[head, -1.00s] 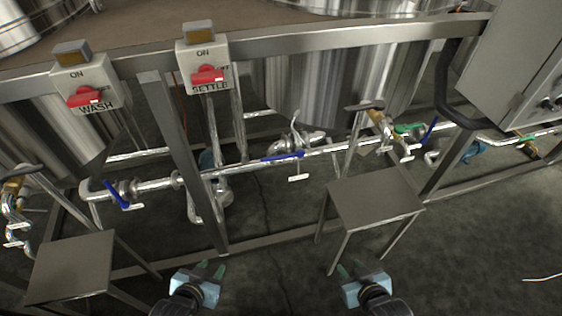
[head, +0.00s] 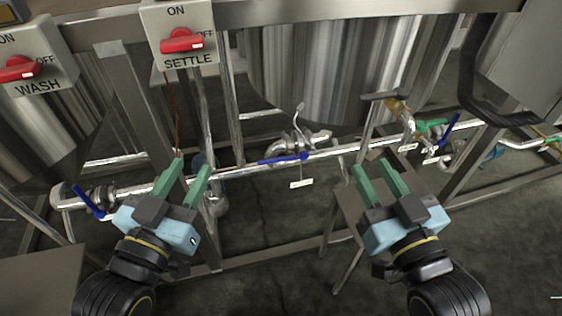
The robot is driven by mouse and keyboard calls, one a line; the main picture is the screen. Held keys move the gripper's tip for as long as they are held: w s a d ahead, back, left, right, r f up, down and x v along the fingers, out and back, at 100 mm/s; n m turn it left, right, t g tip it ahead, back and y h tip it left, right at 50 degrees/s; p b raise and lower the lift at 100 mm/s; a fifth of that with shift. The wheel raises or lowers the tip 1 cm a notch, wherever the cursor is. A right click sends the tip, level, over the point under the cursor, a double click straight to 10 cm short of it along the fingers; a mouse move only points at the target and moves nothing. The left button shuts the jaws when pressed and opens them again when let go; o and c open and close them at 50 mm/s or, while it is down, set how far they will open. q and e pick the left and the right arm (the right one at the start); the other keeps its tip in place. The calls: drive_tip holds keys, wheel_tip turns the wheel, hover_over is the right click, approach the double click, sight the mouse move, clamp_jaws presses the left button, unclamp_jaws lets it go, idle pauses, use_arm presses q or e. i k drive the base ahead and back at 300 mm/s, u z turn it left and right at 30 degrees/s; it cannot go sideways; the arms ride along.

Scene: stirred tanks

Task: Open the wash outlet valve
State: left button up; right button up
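A blue valve lever (head: 88,201) sits on the steel pipe at the left, below the WASH switch box (head: 38,67), and slants down to the right. Another blue lever (head: 283,159) lies along the pipe in the middle, with a white tag (head: 302,184) below it. The tag's writing is too small to read, so I cannot tell from labels which valve is the wash outlet. My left gripper (head: 191,168) is open and empty, in front of the pipe between these levers. My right gripper (head: 372,167) is open and empty, right of the middle lever.
The SETTLE switch box (head: 182,39) hangs above the pipe. A steel frame post (head: 135,95) stands left of it. A small steel platform (head: 350,208) is partly behind my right gripper. A green lever (head: 431,124) and another blue lever (head: 449,128) are at the right.

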sight(87, 201)
drive_tip(key=u, duration=0.2)
drive_tip(key=k, duration=0.25)
drive_tip(key=u, duration=1.25)
drive_tip(key=i, duration=0.5)
drive_tip(key=u, duration=1.3)
drive_tip(key=k, duration=0.55)
drive_tip(key=z, duration=0.65)
drive_tip(key=i, duration=0.8)
drive_tip(key=u, duration=0.15)
